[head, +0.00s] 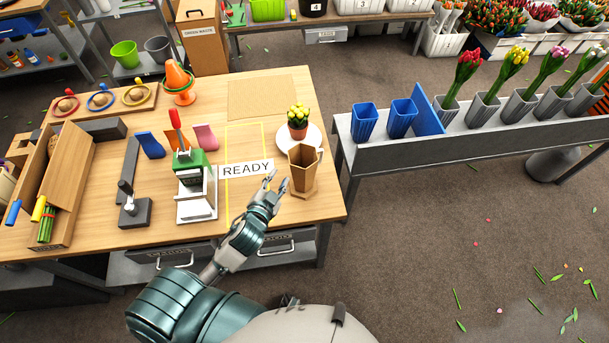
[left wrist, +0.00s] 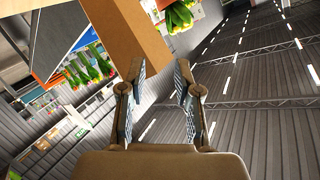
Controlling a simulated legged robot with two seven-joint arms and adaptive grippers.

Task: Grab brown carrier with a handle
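The brown carrier (head: 303,166) stands upright near the right front corner of the wooden table, on a small brown base. It has an angular, open-topped body. I cannot make out its handle clearly. My left gripper (head: 277,187) is just left of the carrier, its fingers pointing up and to the right, apart and empty. In the left wrist view the two fingers (left wrist: 160,85) are spread with nothing between them. A brown block-like surface (left wrist: 142,35) lies beyond them at the top; I cannot tell whether it is the carrier. My right gripper does not show.
A grey bench (head: 440,145) with blue holders is to the right, across a gap.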

